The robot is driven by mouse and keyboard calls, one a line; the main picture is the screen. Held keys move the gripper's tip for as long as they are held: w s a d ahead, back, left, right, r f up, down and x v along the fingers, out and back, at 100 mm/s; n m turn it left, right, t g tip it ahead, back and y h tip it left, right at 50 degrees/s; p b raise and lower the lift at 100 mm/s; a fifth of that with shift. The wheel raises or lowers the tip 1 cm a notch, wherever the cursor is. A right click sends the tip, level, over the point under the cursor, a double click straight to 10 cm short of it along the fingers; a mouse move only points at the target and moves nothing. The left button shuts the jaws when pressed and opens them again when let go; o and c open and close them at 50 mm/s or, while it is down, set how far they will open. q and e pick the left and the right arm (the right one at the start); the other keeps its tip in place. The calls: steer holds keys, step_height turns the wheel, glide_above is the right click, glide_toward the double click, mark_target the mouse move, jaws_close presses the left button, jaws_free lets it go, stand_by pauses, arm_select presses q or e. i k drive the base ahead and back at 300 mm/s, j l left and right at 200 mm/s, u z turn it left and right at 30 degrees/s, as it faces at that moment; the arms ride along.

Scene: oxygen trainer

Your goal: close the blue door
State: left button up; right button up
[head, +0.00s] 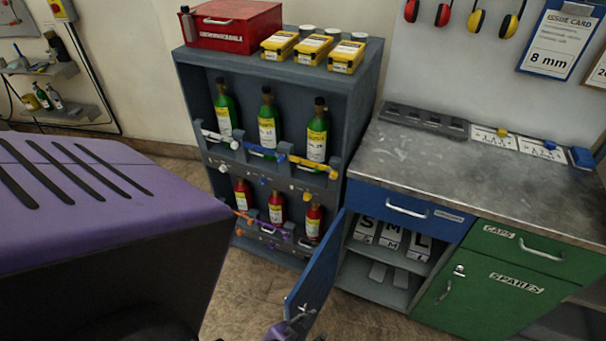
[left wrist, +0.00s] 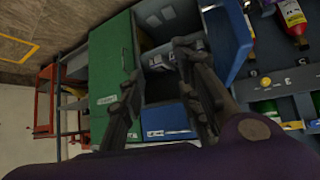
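The blue door (head: 316,272) stands swung open from the cabinet under the workbench, and its open compartment shows white boxes marked S, M and L (head: 390,238). The blue door also shows in the left wrist view (left wrist: 232,40), at the upper right. My left gripper (head: 302,314) is at the bottom of the head view, close to the door's lower free edge. In the left wrist view its two fingers (left wrist: 157,64) are spread apart with nothing between them. I cannot tell whether a finger touches the door. My right gripper is not in view.
A blue drawer (head: 400,208) sits above the open compartment. A green cabinet door marked SPARES (head: 480,287) is to its right. A dark rack with several bottles (head: 350,100) stands left of the door. Bare floor (head: 250,290) lies in front of the rack.

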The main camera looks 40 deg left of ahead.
mark_target(313, 287)
steer(key=j, duration=0.9)
steer(key=k+j, duration=0.15)
steer(key=j, duration=0.7)
